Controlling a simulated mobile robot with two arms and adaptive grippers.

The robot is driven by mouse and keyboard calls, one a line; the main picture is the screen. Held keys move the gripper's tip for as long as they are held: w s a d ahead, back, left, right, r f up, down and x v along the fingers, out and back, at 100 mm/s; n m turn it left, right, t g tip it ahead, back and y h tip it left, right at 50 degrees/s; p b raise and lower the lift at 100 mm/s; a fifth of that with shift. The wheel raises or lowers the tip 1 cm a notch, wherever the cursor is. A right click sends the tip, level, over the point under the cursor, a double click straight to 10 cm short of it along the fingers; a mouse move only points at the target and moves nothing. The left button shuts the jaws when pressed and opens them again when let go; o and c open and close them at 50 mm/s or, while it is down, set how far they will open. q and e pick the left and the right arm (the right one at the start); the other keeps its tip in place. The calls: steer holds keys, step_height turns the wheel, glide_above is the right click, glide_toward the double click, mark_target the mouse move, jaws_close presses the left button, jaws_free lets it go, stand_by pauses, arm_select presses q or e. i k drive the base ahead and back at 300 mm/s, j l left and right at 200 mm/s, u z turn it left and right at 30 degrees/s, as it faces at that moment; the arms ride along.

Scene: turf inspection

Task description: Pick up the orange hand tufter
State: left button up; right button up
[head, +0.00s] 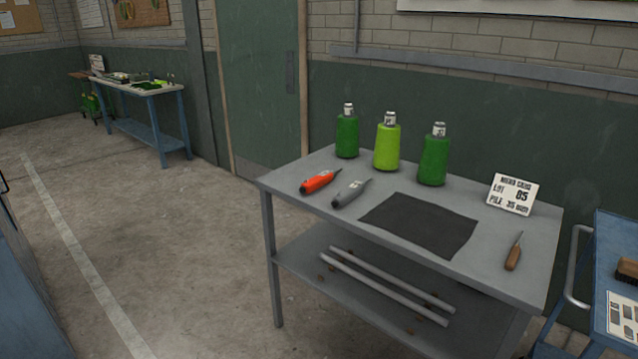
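The orange hand tufter (319,181) lies on the left part of the grey table (480,254), near its front left edge. Its dark tip points to the back right. A grey hand tufter (350,192) of similar shape lies just to its right, apart from it. Neither of my grippers is in the head view.
A blue cart (617,240) stands close at right. Open floor (190,250) lies left of the table.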

mark_target(318, 181)
steer(key=i+j+z, duration=0.1)
steer(key=i+j, duration=0.2)
steer(key=i+j+z, duration=0.1)
steer(key=i+j, duration=0.2)
steer(key=j, duration=0.2)
steer(key=i+j+z, duration=0.1)
steer(key=i+j, duration=0.15)
steer(key=j, duration=0.15)
